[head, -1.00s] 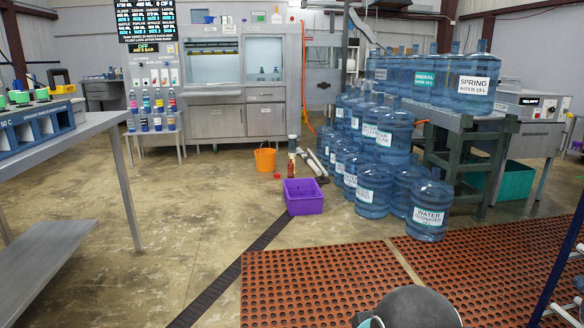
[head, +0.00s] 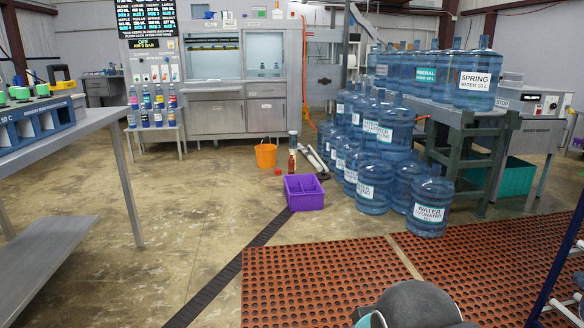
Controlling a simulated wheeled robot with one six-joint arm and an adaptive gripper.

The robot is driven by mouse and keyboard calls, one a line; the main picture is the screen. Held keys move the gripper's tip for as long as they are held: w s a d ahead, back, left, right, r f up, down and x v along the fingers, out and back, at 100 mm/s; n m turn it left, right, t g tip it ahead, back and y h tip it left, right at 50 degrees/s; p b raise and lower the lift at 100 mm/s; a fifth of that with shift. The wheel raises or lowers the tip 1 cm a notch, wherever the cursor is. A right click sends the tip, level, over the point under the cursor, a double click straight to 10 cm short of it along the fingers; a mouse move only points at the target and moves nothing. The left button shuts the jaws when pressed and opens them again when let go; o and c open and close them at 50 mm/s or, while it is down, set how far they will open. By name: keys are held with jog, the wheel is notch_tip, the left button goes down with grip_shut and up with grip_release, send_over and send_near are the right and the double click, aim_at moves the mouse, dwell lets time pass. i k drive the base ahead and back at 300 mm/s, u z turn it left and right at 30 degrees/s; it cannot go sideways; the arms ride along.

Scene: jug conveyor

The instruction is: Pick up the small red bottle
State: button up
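A small red-brown bottle (head: 292,163) stands upright on the concrete floor, far ahead of me and just behind the purple bin (head: 304,193). A small red item (head: 278,171) lies on the floor to its left, too small to identify. My gripper's fingers are not visible; only a grey rounded part of my arm shows at the bottom edge, well short of the bottle.
An orange bucket (head: 265,155) stands left of the bottle. Stacked blue water jugs (head: 373,188) crowd the right, beside a loaded conveyor (head: 455,117). Pale pipes (head: 315,157) lie close right of the bottle. A metal table (head: 75,128) is at left. Open floor lies left of centre.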

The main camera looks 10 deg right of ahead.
aim_at(291, 162)
jog(key=u, duration=0.2)
jog(key=i, duration=8.9)
jog(key=z, duration=0.7)
